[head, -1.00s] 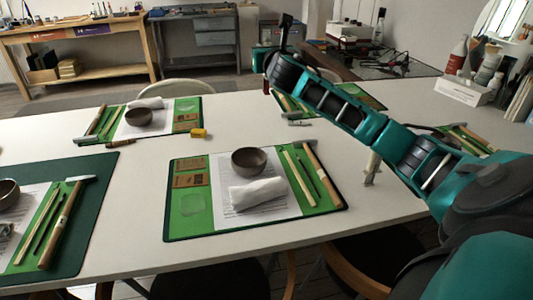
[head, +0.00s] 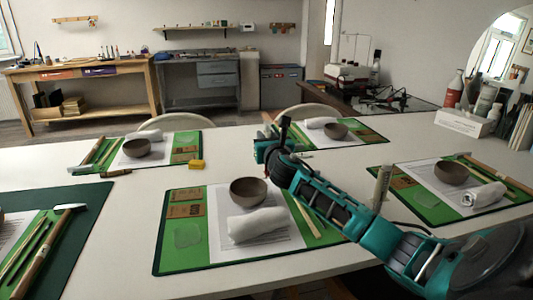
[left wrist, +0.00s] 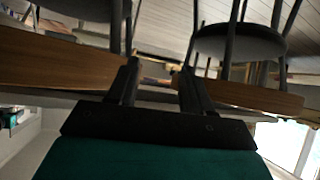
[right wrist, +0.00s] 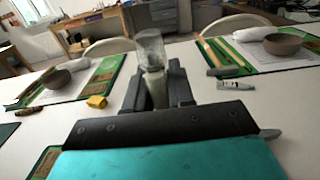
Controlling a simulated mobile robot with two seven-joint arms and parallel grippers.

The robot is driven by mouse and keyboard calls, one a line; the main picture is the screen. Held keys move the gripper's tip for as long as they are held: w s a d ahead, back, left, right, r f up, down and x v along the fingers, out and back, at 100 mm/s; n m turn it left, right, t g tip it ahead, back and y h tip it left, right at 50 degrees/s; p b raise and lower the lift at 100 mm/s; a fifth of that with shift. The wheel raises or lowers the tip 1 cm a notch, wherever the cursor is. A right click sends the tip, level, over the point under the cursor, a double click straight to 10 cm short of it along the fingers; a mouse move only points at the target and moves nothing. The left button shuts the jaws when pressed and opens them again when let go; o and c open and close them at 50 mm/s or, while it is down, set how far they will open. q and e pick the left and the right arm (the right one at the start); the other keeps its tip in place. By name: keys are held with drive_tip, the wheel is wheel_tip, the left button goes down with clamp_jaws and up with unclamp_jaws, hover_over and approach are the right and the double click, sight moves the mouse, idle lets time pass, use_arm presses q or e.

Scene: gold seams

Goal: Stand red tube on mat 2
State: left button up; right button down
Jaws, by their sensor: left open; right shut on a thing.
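My right gripper (right wrist: 155,88) is shut on a pale upright thing with a clear, glassy top (right wrist: 150,52). No red shows on it, so I cannot tell whether it is the red tube. In the head view my right wrist (head: 275,155) is above the table behind the front mat (head: 170,255), and its fingers are hidden. Green mats also lie at the left back (head: 187,138), far back (head: 365,134) and right (head: 408,182); I see no numbers on them. My left gripper (left wrist: 158,85) is open and empty, low near chairs and wooden edges.
The front mat holds a bowl (head: 248,190) and a rolled white cloth (head: 257,225). A yellow block (head: 196,164) lies on the white table. A pale tube (head: 381,182) stands beside the right mat. A grey-green tube (right wrist: 235,86) lies right of my right gripper.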

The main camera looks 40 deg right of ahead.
wheel_tip(320, 180, down, 3)
drive_tip(key=shift+f+b, duration=0.2)
drive_tip(key=shift+b, duration=0.4)
drive_tip(key=shift+f, duration=0.6)
drive_tip(key=c, duration=1.2)
unclamp_jaws()
drive_tip(key=shift+f, duration=0.15)
drive_tip(key=shift+c, duration=0.2)
drive_tip(key=shift+o, duration=1.3)
drive_tip(key=shift+r, duration=0.65)
drive_tip(key=shift+s+a+r, duration=0.1)
drive_tip(key=shift+s+r, duration=0.05)
drive_tip(key=shift+r, duration=0.05)
drive_tip(key=p+v, duration=0.2)
drive_tip(key=v, duration=0.9)
drive_tip(key=shift+s+p, duration=0.3)
drive_tip(key=shift+p, duration=0.1)
drive_tip(key=shift+a, duration=0.1)
